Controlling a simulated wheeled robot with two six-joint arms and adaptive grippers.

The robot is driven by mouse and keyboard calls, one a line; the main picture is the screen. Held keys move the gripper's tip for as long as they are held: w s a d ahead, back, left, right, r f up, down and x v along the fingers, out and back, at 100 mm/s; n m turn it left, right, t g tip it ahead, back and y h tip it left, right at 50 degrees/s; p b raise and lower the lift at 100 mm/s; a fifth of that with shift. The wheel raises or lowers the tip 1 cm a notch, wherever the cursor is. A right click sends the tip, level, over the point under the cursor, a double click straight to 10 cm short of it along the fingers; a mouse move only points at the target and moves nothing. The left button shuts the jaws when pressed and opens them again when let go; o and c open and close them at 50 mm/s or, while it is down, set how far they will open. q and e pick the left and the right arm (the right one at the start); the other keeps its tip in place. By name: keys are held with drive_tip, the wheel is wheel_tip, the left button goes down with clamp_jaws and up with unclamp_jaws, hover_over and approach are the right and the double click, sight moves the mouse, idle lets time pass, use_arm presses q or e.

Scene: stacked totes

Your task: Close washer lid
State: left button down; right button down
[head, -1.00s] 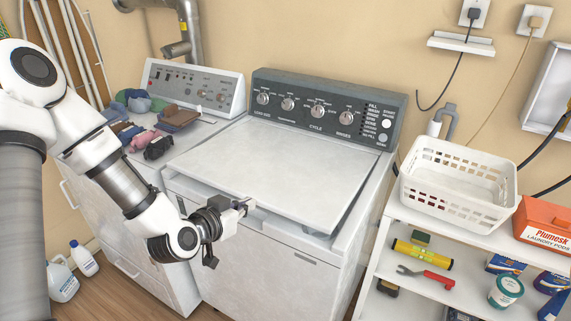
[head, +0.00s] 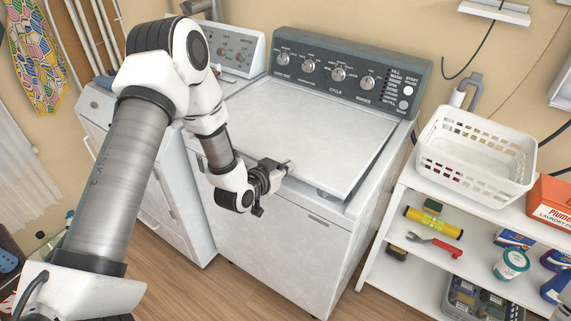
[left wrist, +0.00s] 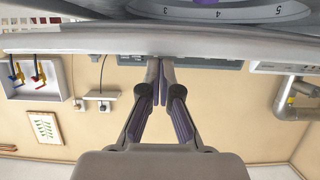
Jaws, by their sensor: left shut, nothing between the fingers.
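The white washer (head: 275,240) stands in the middle of the head view, with a dark control panel (head: 350,75) at its back. Its lid (head: 310,125) lies almost flat over the top. A narrow shadowed gap shows under its front right corner. My left gripper (head: 287,166) is at the middle of the lid's front edge, fingers together and empty. The arm hides the lid's front left part. I cannot tell whether the fingertips touch the lid. The left wrist view shows the shut fingers (left wrist: 163,80) against an upside-down room. My right gripper is out of view.
A second white machine (head: 165,165) stands left of the washer, partly behind my arm. On the right, a white shelf (head: 400,225) holds a white basket (head: 475,155), an orange box (head: 553,200) and several tools and tubs. Wood floor shows in front.

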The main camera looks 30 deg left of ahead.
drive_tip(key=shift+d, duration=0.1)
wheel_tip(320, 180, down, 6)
drive_tip(key=b, duration=0.6)
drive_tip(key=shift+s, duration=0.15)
